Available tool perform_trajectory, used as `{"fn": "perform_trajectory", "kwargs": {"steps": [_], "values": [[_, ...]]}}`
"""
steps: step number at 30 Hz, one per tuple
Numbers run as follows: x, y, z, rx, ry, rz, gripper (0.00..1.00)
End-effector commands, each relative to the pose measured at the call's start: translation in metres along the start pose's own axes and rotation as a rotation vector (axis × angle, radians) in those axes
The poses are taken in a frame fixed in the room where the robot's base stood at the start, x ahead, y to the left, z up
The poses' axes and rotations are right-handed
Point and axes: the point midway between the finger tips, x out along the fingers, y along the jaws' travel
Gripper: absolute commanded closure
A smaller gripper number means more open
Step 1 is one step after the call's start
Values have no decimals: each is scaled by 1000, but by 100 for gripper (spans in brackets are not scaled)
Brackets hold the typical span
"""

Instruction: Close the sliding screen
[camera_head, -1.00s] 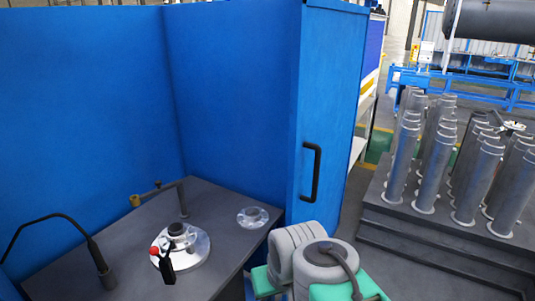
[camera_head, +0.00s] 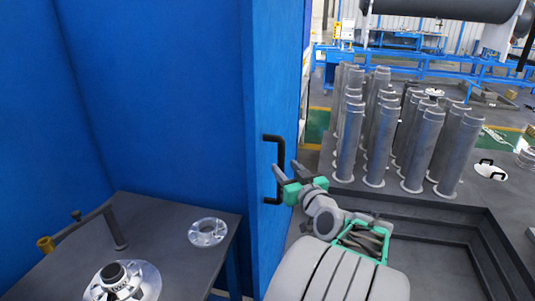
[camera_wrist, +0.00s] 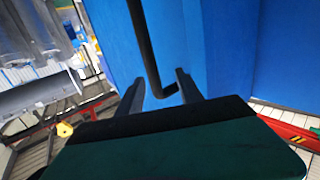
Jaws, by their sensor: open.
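The sliding screen (camera_head: 269,85) is a tall blue panel at the right end of the blue booth. A black bar handle (camera_head: 281,152) stands upright on its face. My gripper (camera_head: 285,173) is open at the handle's lower half. In the wrist view the handle (camera_wrist: 144,45) runs down to a bent lower end close to the fingers. The two dark fingers of my gripper (camera_wrist: 158,90) are apart, with the handle's lower part between them in the picture. I cannot tell whether either finger touches the handle.
A dark table (camera_head: 170,250) in the booth holds a flanged metal part (camera_head: 125,283), a clear ring-shaped flange (camera_head: 207,232) and a bent clamp arm (camera_head: 90,228). To the right, several grey flanged tubes (camera_head: 420,150) stand on a dark stepped platform (camera_head: 430,218).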

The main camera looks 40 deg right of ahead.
Motion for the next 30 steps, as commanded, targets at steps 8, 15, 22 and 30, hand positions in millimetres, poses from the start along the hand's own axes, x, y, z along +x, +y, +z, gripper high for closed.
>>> {"fn": "perform_trajectory", "kwargs": {"steps": [8,15,22,30], "values": [[28,10,-11,5,42,17,57],[68,10,-10,6,40,18,57],[74,13,-8,5,41,24,57],[74,13,-9,5,41,24,72]]}}
